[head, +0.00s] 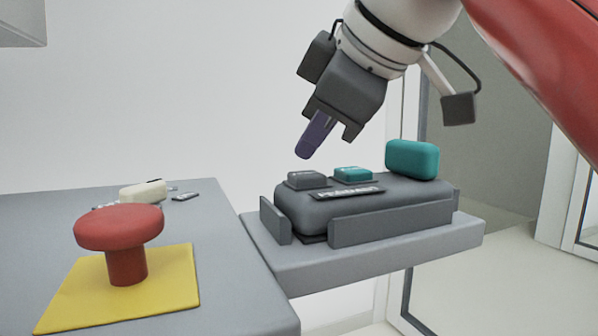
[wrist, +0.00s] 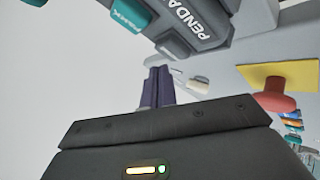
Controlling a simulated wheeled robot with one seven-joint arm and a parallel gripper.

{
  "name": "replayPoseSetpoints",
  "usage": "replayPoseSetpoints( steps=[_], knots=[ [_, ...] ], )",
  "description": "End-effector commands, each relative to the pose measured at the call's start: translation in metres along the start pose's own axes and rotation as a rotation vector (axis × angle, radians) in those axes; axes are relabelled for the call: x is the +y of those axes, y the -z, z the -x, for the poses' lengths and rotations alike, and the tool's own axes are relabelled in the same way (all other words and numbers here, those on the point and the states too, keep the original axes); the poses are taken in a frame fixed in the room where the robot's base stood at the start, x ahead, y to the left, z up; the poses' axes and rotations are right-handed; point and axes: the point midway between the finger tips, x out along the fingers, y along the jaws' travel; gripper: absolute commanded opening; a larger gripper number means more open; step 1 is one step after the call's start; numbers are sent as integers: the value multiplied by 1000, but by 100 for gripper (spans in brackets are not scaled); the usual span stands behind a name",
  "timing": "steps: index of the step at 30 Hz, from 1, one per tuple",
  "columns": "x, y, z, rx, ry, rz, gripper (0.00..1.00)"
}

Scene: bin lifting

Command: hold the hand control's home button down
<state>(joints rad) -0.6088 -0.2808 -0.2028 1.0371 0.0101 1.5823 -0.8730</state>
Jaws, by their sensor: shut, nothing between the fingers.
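The hand control (head: 300,208) is a dark grey block lying in a holder on a light grey shelf. Its front label reads roughly "PENDANT" in the wrist view (wrist: 205,22). On top are a grey button (head: 307,179) and a teal button (head: 352,174); they also show in the wrist view, grey (wrist: 172,46) and teal (wrist: 131,14). Their small lettering is unreadable, so I cannot tell which is home. My gripper (head: 303,153) is shut and empty, its purple fingers tilted down-left above the grey button, with a gap between. It touches neither button.
A larger teal block (head: 412,160) stands at the control's right end. Low grey holder walls (head: 390,216) flank the control. On the left table, a red mushroom button (head: 118,228) stands on a yellow plate (head: 170,290), with a cream object (head: 143,191) behind it.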

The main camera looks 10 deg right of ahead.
Motion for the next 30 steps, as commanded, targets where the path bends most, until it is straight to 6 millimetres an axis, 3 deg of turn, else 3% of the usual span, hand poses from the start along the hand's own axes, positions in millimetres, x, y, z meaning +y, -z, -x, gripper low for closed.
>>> replayPoseSetpoints(
  steps=[30],
  knots=[
    [-5,-5,-7,0,0,0,0]
  ],
)
